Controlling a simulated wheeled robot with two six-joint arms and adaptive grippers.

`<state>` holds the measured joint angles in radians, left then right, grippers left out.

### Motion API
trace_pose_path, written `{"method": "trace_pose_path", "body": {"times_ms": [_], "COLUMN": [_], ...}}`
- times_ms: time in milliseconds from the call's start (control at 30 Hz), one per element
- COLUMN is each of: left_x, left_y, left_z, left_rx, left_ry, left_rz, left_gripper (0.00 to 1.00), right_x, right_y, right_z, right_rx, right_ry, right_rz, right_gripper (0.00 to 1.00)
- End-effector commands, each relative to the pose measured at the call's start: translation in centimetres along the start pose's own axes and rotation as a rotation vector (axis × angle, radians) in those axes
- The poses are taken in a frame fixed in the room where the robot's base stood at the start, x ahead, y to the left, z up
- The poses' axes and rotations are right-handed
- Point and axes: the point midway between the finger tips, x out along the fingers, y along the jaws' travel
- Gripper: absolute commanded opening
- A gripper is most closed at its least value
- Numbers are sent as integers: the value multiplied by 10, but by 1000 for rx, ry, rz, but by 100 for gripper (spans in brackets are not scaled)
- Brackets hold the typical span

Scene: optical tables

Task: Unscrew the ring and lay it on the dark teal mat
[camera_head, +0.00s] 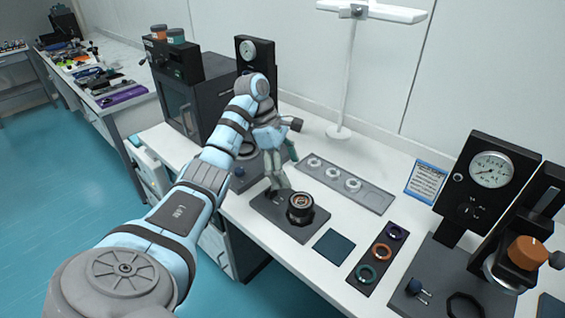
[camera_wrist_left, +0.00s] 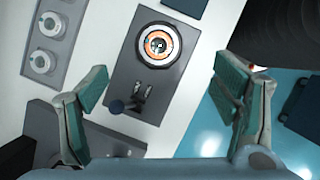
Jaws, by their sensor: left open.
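A dark round mount (camera_head: 300,206) stands on a grey base plate (camera_head: 268,207) on the white table. In the left wrist view, the mount (camera_wrist_left: 158,26) carries an orange ring (camera_wrist_left: 146,42) around its opening; whether this ring is threaded on cannot be told. The dark teal mat (camera_head: 334,246) lies flat and bare right of the plate; its edge shows in the wrist view (camera_wrist_left: 186,6). My left gripper (camera_head: 285,172) is open and empty, above and behind the mount and apart from it. In the wrist view its fingers (camera_wrist_left: 162,75) are spread wide. My right gripper is not visible.
A dark tray (camera_head: 362,283) holds purple, orange and teal rings right of the mat. A grey tray (camera_head: 377,199) with several pale round parts lies behind. A dark cabinet (camera_head: 187,108) stands behind my left arm.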

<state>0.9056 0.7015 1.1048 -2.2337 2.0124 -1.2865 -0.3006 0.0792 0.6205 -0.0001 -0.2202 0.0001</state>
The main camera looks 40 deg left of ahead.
Motion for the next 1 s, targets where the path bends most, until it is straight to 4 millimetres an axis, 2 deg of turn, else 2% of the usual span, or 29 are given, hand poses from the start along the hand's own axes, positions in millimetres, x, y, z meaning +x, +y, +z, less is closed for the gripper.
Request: {"method": "trace_pose_path", "body": {"times_ms": [33,100,133,267,467,700,767,1000], "left_x": [28,49,57,82,101,103,103,103], "left_y": [0,0,0,0,0,0,0,0], "left_z": [-6,-5,-5,-3,0,0,0,0], "left_rx": [1,3,2,0,0,0,0,0], "left_ry": [-1,-2,-2,-2,-1,-2,-2,-2], "left_rz": [-1,-1,0,-1,0,1,1,2], "left_gripper": [81,81,81,81,81,81,75,36], "right_x": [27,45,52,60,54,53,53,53], "right_y": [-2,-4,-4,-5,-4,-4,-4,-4], "right_z": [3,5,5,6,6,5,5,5], "right_rx": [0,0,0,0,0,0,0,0], "right_ry": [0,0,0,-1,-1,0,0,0], "right_rz": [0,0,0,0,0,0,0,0], "right_gripper": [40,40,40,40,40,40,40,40]}}
